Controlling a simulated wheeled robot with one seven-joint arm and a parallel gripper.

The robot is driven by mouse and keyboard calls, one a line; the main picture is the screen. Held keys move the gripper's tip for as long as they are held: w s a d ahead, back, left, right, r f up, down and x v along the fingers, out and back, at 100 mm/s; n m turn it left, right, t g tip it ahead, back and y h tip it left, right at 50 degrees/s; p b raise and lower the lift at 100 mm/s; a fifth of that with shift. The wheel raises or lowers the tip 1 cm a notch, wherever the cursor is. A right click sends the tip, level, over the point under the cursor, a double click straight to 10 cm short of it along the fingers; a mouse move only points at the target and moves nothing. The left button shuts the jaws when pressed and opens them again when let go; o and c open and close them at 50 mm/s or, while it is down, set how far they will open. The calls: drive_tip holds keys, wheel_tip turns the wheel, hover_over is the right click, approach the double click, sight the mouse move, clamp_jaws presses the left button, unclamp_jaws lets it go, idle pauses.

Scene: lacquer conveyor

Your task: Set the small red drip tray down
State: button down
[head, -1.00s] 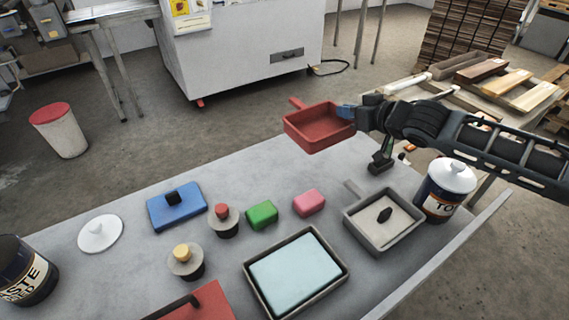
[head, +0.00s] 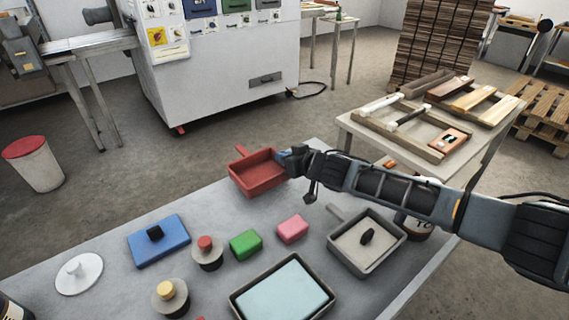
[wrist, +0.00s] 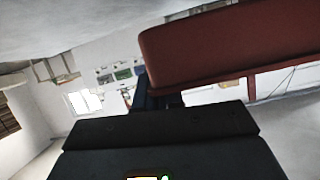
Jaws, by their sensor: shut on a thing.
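The small red drip tray (head: 262,178) is at the back edge of the grey table (head: 205,215) in the head view. My gripper (head: 290,161) is shut on the tray's right side. The tray looks close to level. I cannot tell whether its underside touches the table or hangs just above it. In the wrist view the red tray (wrist: 230,45) fills the upper right, beyond the dark gripper body (wrist: 165,98).
Near the tray are a blue block with a black knob (head: 158,240), a green block (head: 245,244) and a pink block (head: 292,229). A grey tray (head: 366,262) with a handle stands to the right. A can (head: 413,228) is partly behind my arm.

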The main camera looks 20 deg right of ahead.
drive_tip(key=shift+f, duration=1.1)
drive_tip(key=shift+f, duration=0.1)
drive_tip(key=shift+f+b, duration=0.3)
drive_tip(key=shift+f, duration=0.05)
drive_tip(key=shift+s+f, duration=0.15)
drive_tip(key=shift+f, duration=0.05)
drive_tip(key=c, duration=1.3)
unclamp_jaws()
drive_tip(key=shift+s+a+f, duration=0.1)
drive_tip(key=shift+f, duration=0.15)
drive_tip(key=shift+r, duration=0.45)
drive_tip(key=shift+s+d+r+p, duration=0.2)
drive_tip(key=shift+r+p, duration=0.05)
drive_tip(key=shift+p, duration=0.05)
drive_tip(key=v, duration=1.1)
drive_tip(key=shift+r, duration=0.4)
